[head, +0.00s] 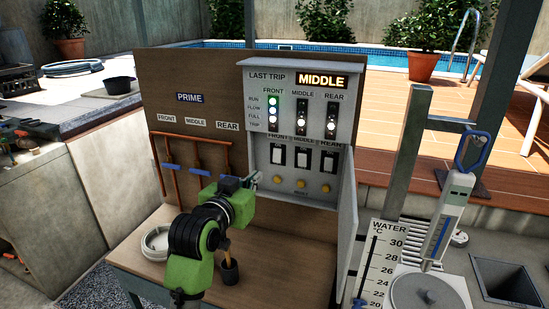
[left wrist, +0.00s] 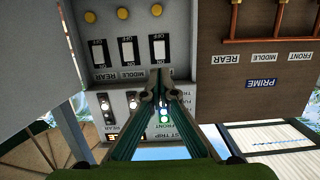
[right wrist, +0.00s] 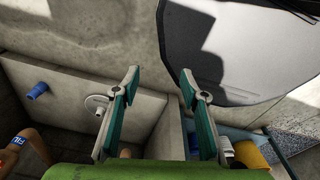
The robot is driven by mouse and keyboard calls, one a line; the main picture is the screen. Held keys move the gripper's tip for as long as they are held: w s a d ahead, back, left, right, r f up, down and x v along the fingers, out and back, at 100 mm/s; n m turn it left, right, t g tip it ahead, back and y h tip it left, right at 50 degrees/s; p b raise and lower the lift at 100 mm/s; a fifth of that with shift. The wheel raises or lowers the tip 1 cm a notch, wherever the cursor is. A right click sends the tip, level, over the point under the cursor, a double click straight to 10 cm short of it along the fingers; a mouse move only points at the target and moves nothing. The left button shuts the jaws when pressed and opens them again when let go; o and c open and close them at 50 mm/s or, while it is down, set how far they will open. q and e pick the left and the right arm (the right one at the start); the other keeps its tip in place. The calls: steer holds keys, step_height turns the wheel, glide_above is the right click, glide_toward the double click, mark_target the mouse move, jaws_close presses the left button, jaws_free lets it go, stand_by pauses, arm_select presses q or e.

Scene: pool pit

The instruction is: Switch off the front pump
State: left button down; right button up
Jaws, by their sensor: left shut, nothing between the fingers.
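The pump control box (head: 300,130) stands against a brown board, with its door swung open to the right. Three white rocker switches sit in a row inside: front (head: 277,154), middle (head: 301,158) and rear (head: 326,162). They show upside down in the left wrist view, where the front switch (left wrist: 159,48) is just beyond my left fingertips (left wrist: 160,75). My left gripper (head: 254,180) is shut and empty at the box's lower left. Contact with the switch cannot be told. My right gripper (right wrist: 166,80) is open and empty, outside the head view.
The lamp panel (head: 300,105) shows a lit front column and "MIDDLE" as last trip. Yellow buttons (head: 300,184) sit below the switches. Pipes with blue handles (head: 200,170) are left of the box.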

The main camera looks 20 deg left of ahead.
arm_select(q)
steer(key=p, duration=0.4)
glide_toward(276, 159)
steer(key=w, duration=0.5)
steer(key=shift+w+d+f, duration=0.15)
steer(key=shift+f, duration=0.15)
steer(key=shift+w+f, duration=0.3)
steer(key=shift+w, duration=0.5)
arm_select(e)
steer(key=shift+s+r, duration=0.15)
steer(key=shift+r, duration=0.9)
steer(key=shift+s+r, duration=0.15)
steer(key=shift+r, duration=0.85)
steer(key=shift+d, duration=0.1)
